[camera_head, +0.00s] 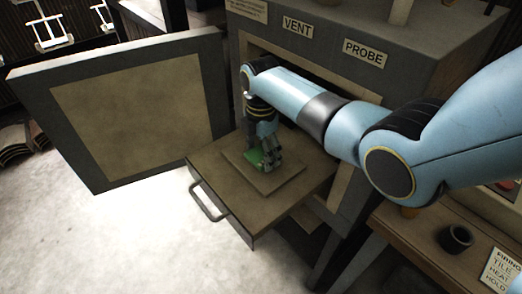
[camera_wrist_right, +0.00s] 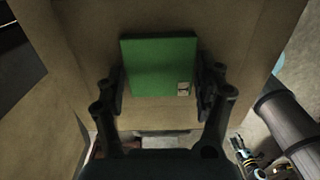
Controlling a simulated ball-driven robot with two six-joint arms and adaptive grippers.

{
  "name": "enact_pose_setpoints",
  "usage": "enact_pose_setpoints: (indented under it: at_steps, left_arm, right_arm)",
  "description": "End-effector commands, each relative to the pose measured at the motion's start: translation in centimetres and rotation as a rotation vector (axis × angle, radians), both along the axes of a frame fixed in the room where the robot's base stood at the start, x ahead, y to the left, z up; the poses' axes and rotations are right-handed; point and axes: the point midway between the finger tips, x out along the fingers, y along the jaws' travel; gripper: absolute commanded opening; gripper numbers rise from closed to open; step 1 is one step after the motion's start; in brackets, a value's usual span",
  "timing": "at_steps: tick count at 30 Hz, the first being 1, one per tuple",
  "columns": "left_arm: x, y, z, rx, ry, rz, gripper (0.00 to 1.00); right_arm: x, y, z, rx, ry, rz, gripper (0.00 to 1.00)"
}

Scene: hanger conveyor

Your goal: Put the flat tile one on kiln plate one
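The flat tile is a green square (camera_wrist_right: 160,67) with a small pale label near one corner. It lies between the two fingers of my right gripper (camera_wrist_right: 162,82), which appear to press on its opposite edges. In the head view the green tile (camera_head: 255,157) is partly hidden by the fingers of my right gripper (camera_head: 265,158). Both are at the square raised kiln plate (camera_head: 280,183) on the pulled-out kiln shelf. The tile is low over or on the plate; I cannot tell whether it touches. My left gripper is out of view.
The shelf (camera_head: 241,208) with its metal handle (camera_head: 207,203) sticks out of the kiln (camera_head: 410,55). The kiln door (camera_head: 130,110) stands open at left. A side bench (camera_head: 420,235) at lower right holds a small dark cup (camera_head: 455,238) and a sign (camera_head: 502,270).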

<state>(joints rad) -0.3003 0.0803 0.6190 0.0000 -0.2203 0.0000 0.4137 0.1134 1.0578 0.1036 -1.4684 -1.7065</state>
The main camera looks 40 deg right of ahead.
Motion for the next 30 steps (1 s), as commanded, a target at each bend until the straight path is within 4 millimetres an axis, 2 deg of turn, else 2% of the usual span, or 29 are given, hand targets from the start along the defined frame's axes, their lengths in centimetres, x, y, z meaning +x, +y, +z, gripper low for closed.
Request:
enact_pose_setpoints:
  at_steps: [1,3,13,24,30]
  left_arm:
    - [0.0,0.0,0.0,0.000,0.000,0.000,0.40]
    - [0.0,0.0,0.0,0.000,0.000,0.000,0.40]
    - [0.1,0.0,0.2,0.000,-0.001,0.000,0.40]
    - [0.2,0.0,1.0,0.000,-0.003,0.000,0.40]
    - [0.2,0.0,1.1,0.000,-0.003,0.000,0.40]
  right_arm:
    - [0.0,0.0,0.0,0.000,0.000,0.000,0.80]
    - [0.0,0.0,0.0,0.000,0.000,0.000,0.88]
    - [0.0,0.0,0.6,0.000,0.000,0.000,0.88]
    - [0.1,0.0,6.5,-0.001,-0.002,-0.001,0.88]
    - [0.0,0.0,7.8,0.000,0.000,-0.001,0.88]
